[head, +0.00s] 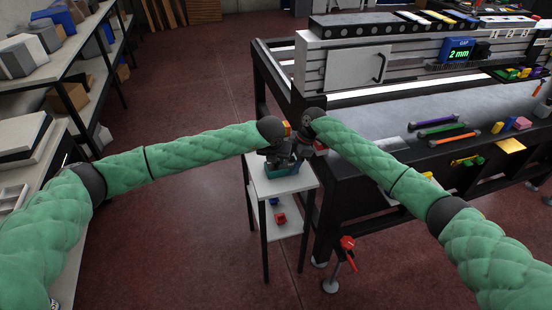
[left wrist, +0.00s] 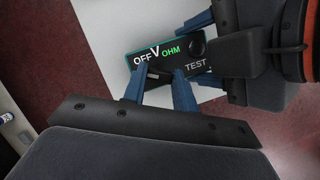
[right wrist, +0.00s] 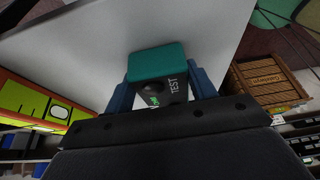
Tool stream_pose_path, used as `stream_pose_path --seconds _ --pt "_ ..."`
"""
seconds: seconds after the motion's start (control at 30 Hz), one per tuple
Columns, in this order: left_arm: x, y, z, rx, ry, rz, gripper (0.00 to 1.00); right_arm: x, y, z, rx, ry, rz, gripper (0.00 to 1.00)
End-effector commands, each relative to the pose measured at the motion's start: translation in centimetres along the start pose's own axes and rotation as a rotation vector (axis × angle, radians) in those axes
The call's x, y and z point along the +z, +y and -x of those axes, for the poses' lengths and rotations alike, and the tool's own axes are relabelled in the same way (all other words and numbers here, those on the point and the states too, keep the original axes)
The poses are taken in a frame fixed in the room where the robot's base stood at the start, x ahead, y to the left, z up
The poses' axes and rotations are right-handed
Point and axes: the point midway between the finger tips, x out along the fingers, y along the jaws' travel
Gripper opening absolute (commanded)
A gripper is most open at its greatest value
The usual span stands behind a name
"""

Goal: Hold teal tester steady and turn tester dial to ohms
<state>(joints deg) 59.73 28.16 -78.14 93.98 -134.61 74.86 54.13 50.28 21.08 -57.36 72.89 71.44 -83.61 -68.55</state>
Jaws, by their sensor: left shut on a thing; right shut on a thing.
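The teal tester (head: 285,172) lies on a small white side table, mostly hidden under both grippers in the head view. Its dark face shows in the left wrist view (left wrist: 186,50), with OFF and V in white and OHM in green. My left gripper (left wrist: 161,92) is shut on the dark dial (left wrist: 158,74); the dial's exact pointing is hard to tell. My right gripper (right wrist: 162,92) is shut on the tester body, one blue finger on each side. The tester's teal end (right wrist: 156,62) shows between those fingers.
A red-topped stand (head: 347,243) is on the floor nearby. Shelves with boxes (head: 70,97) line the left; the floor between is clear.

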Motion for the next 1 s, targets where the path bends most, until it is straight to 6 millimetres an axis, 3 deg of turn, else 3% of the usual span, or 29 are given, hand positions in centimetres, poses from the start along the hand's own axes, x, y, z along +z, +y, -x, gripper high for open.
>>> stream_pose_path --seconds 0.37,1.0 --pt "0.0 0.15 -0.01 -0.034 0.001 -0.079 0.05 0.03 0.01 0.03 0.0 0.0 0.0 0.28" --pt "0.15 0.5 -0.06 -0.248 0.002 -0.597 0.05 0.08 0.01 0.04 0.0 -0.001 -0.001 0.28"
